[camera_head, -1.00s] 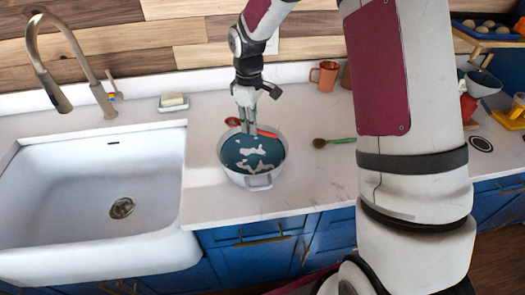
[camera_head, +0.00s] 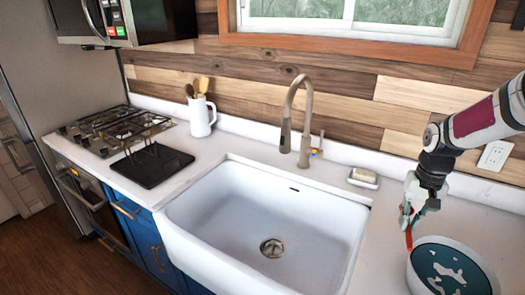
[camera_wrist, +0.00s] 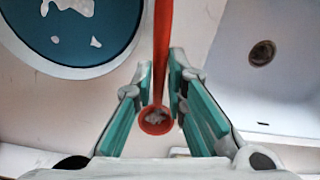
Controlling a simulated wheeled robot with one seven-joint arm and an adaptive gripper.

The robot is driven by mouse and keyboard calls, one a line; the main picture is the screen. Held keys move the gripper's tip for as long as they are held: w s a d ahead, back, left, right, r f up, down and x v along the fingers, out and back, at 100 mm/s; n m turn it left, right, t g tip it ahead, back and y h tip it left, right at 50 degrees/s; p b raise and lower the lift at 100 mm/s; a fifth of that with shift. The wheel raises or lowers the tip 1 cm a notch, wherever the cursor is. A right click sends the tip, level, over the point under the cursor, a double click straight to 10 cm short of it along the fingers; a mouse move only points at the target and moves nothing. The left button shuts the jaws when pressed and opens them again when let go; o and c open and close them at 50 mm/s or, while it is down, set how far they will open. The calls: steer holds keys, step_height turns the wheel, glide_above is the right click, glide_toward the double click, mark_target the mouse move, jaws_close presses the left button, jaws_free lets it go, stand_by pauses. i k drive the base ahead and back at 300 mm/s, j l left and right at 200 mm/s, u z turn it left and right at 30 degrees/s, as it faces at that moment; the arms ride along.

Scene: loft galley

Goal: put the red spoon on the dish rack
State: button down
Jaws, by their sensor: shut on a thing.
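The red spoon (camera_head: 408,238) is between the fingers of my gripper (camera_head: 408,212), which is shut on it, beside the pot's left rim in the head view. In the wrist view the red spoon (camera_wrist: 162,50) runs up between the teal fingers of my gripper (camera_wrist: 163,85), a rounded red end close to the palm. Whether it touches the counter or pot is unclear. The dish rack (camera_head: 152,162), a black tray with thin upright wires, stands on the counter left of the sink, far from my gripper. It looks empty.
A pot (camera_head: 411,272) with blue inside is right of my gripper. The white sink (camera_head: 215,222) and tall faucet (camera_head: 307,112) lie between gripper and rack. A soap dish (camera_head: 363,180), utensil jug (camera_head: 201,120) and stove (camera_head: 115,130) stand along the counter.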

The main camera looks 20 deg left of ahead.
mark_target(155, 170)
steer(key=i+j, duration=0.1)
steer(key=j, duration=1.45)
steer(key=i+j, duration=0.15)
steer(key=j, duration=0.65)
steer(key=i+j, duration=0.1)
steer(key=j, duration=0.85)
steer(key=i+j, duration=0.15)
steer(key=j, duration=0.35)
steer(key=i+j, duration=0.1)
steer(key=j, duration=0.35)
steer(key=i+j, duration=0.1)
steer(key=j, duration=0.4)
